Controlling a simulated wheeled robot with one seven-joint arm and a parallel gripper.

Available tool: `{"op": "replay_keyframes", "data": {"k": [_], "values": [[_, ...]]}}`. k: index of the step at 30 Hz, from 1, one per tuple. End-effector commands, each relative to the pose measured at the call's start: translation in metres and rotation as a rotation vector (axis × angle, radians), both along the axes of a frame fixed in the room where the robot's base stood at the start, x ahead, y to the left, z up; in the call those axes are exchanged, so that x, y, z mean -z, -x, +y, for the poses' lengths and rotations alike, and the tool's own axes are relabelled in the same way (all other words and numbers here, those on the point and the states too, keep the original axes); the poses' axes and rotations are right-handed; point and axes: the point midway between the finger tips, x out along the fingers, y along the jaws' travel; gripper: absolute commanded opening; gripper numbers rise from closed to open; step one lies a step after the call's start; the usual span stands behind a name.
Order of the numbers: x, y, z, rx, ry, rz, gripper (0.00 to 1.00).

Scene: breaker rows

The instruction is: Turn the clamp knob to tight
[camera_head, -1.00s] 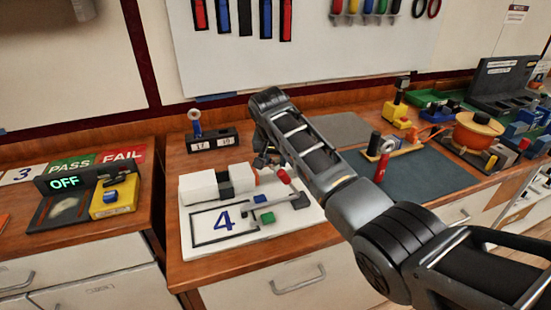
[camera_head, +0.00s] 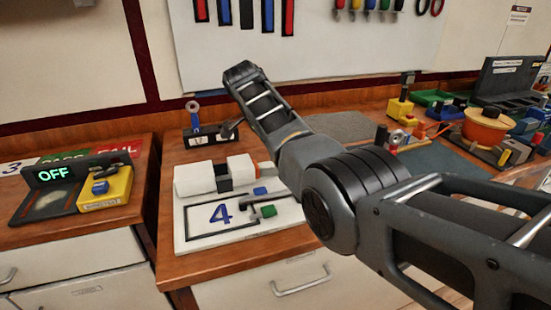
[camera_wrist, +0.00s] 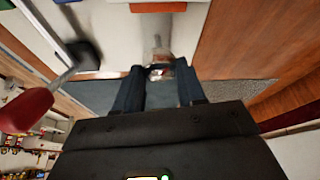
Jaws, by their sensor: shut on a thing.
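The white clamp block (camera_head: 205,178) with a dark grey jaw (camera_head: 223,180) and an orange part (camera_head: 241,168) at its right sits on the white board marked 4 (camera_head: 215,246). In the wrist view my gripper (camera_wrist: 160,72) has its two dark fingers closed about a small metallic and reddish piece (camera_wrist: 158,64), which seems to be the clamp knob, at the end of a light shaft (camera_wrist: 157,42). The fingers cover most of it, so its turn position cannot be read. In the head view my arm hides the gripper and knob.
A red handle (camera_wrist: 26,110) on a metal lever stands close left of my gripper in the wrist view. Small blue (camera_head: 260,191) and green (camera_head: 269,211) blocks lie on the board. A dark stand with a ring-topped tool (camera_head: 193,108) is behind.

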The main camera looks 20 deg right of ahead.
Motion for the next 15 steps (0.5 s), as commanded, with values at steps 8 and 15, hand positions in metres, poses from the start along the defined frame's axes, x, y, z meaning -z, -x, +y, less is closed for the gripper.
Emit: {"op": "replay_keyframes", "data": {"k": [8,15], "values": [[0.0008,-0.0015,-0.0002,0.122,0.000,-0.003,0.09],[-0.0013,-0.0017,-0.0007,0.161,0.001,-0.004,0.09]]}}
